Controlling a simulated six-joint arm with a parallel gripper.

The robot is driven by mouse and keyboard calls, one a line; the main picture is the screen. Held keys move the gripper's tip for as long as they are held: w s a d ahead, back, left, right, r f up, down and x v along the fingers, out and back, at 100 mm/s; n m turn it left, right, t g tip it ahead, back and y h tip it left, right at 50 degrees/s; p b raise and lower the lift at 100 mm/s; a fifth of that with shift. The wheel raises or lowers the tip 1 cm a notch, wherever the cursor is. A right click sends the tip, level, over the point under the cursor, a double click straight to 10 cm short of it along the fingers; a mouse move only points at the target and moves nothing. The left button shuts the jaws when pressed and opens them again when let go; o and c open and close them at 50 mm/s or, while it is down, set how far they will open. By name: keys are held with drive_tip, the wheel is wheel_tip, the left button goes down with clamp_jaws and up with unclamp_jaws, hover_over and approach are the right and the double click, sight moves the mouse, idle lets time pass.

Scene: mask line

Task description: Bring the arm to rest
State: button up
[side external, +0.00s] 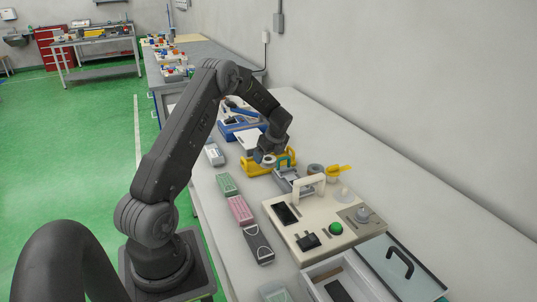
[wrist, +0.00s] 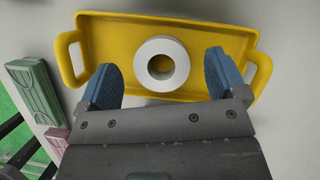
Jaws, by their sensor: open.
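My gripper (wrist: 163,78) is open in the wrist view, with its two blue-padded fingers apart. It is above a yellow tray (wrist: 108,27) with loop handles. A white roll (wrist: 181,62) with a round hole lies in the tray, between and just beyond the fingertips in the picture. I see no contact between the fingers and the roll, and their height above it is hard to tell. In the side view my arm reaches over the bench, and the gripper is over the yellow tray (side external: 248,168), partly hiding it.
A green block (side external: 227,184), a pink block (side external: 240,209) and a dark grey case (side external: 258,244) line the bench's near edge. A beige machine (side external: 290,237) with a white handle and green button stands to the right. A blue tray (side external: 226,129) lies beyond. The wall closes off the far side.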

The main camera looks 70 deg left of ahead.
drive_tip(key=shift+r, duration=0.2)
drive_tip(key=shift+r, duration=0.8)
drive_tip(key=shift+r, duration=3)
drive_tip(key=s+d+r+n+t, duration=0.25)
drive_tip(key=d+r, duration=0.45)
drive_tip(key=d, duration=0.4)
drive_tip(key=s+d+r+n+t, duration=0.1)
drive_tip(key=d+r+n, duration=0.3)
drive_tip(key=d+r, duration=0.55)
drive_tip(key=s+d+f+n+t+h, duration=0.1)
drive_tip(key=s+d+n+t+h, duration=0.2)
drive_tip(key=s+d+n, duration=0.5)
drive_tip(key=s+d+h, duration=0.1)
drive_tip(key=s+d, duration=0.7)
drive_tip(key=d, duration=0.3)
drive_tip(key=shift+s+d+f, duration=0.25)
drive_tip(key=shift+s+f, duration=0.05)
drive_tip(key=shift+s, duration=0.1)
